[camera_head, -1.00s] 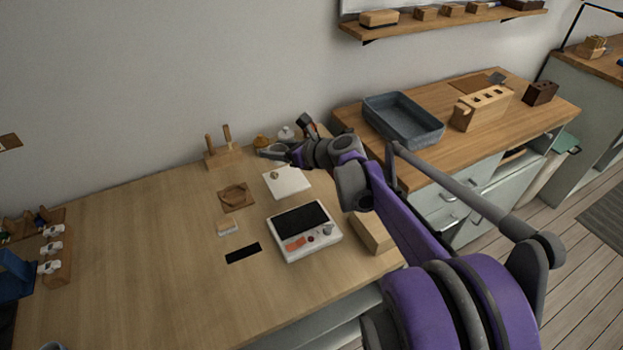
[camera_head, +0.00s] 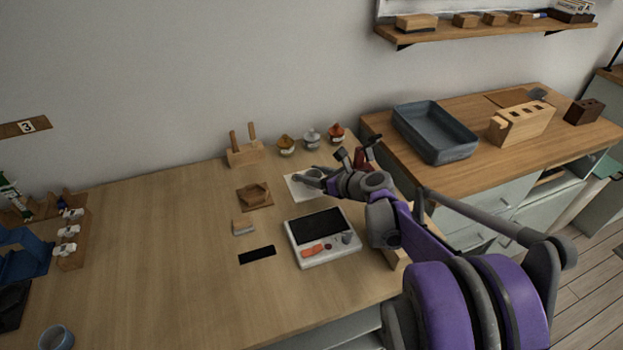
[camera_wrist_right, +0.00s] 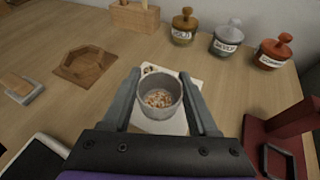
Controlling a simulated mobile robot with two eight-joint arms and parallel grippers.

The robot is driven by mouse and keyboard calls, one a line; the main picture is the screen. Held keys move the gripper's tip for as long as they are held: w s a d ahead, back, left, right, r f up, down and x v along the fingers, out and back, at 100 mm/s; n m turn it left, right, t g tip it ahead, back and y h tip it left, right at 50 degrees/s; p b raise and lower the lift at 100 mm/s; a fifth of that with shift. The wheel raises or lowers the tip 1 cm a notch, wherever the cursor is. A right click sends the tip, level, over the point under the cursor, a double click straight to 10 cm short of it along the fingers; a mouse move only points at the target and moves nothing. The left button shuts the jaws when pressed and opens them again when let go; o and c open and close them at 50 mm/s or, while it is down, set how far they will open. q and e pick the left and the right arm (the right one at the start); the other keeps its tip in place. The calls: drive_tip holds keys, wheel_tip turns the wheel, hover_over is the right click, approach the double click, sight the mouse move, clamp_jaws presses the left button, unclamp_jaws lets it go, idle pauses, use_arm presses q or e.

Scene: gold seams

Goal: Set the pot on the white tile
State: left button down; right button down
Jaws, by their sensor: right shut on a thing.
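A small grey round pot (camera_wrist_right: 158,97) with orange and white bits inside sits upright between the two fingers of my right gripper (camera_wrist_right: 160,92) in the right wrist view. The fingers are shut on its sides. The white tile (camera_wrist_right: 180,124) lies directly under the pot, partly hidden by it; I cannot tell whether they touch. In the head view my right gripper (camera_head: 312,174) is over the white tile (camera_head: 298,191), which is partly covered by the gripper. My left gripper is not in view.
Three lidded jars, gold (camera_head: 286,145), grey (camera_head: 311,138) and red (camera_head: 336,132), stand behind the tile. A white device with a dark screen (camera_head: 318,223) lies in front. A red stand (camera_wrist_right: 280,140) is close on the right. The table's left middle is clear.

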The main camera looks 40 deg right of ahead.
drive_tip(key=shift+f, duration=0.5)
drive_tip(key=shift+f, duration=0.2)
drive_tip(key=shift+c, duration=0.8)
unclamp_jaws()
drive_tip(key=shift+r, duration=0.1)
drive_tip(key=shift+s+r, duration=0.15)
drive_tip(key=shift+r, duration=0.1)
drive_tip(key=p+v, duration=0.2)
drive_tip(key=v, duration=0.9)
drive_tip(key=shift+s+d+r, duration=0.1)
drive_tip(key=shift+s+d, duration=0.05)
drive_tip(key=shift+s, duration=0.1)
